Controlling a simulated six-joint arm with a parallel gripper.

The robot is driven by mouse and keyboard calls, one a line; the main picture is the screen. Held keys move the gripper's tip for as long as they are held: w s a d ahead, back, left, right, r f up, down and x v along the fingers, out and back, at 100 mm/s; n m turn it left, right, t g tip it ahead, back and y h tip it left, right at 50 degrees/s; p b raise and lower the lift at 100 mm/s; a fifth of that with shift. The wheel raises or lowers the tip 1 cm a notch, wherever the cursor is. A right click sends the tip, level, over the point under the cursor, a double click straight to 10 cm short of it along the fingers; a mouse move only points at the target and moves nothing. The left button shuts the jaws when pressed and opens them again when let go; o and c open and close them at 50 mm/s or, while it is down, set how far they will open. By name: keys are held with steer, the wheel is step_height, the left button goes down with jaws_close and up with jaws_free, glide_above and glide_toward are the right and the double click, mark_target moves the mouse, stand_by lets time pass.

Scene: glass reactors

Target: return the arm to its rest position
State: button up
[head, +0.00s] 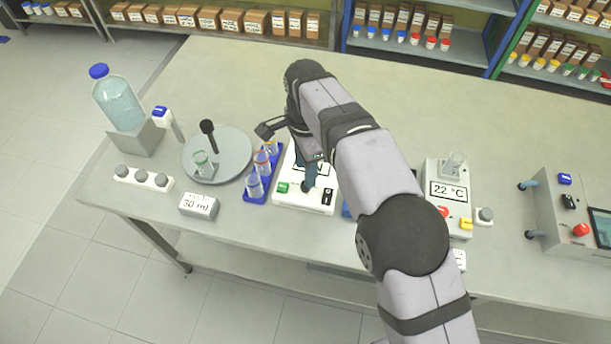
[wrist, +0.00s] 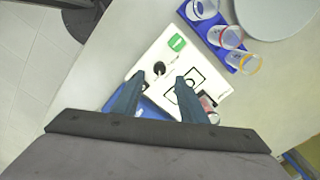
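My arm reaches over the bench from the front right in the head view, bent downward at its far end. My gripper (head: 309,180) is over a white device (head: 289,199) with a green button, partly hidden behind my arm. In the wrist view, the two fingers of my gripper (wrist: 160,77) are spread apart with nothing between them. The white device (wrist: 165,48) lies beyond them, with its green button, a black knob and a display. I cannot tell whether the fingers touch it.
A blue rack (head: 251,196) with several glass vessels stands close left of the device. Further left are a round grey plate (head: 231,143), a "30 ml" block (head: 198,206) and a blue-capped bottle (head: 118,102). A 22 °C device (head: 434,205) stands right. The back bench is clear.

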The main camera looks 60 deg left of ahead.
steer(key=shift+r, duration=0.8)
steer(key=shift+w+d, duration=0.15)
steer(key=shift+w, duration=0.2)
steer(key=w+d+r, duration=0.2)
steer(key=w+d, duration=1.1)
steer(key=w, duration=0.2)
steer(key=w+d, duration=0.3)
steer(key=d, duration=0.5)
steer(key=w+d, duration=0.2)
steer(key=d, duration=0.5)
steer(key=s+d+f+n, duration=0.1)
steer(key=s+d+f, duration=0.1)
steer(key=d, duration=1.3)
steer(key=s+d+f+n, duration=0.1)
steer(key=s+d+f, duration=0.1)
steer(key=s+d, duration=0.7)
steer(key=d, duration=0.2)
steer(key=shift+s+d+f, duration=0.25)
steer(key=shift+d+f, duration=0.05)
steer(key=shift+f, duration=0.1)
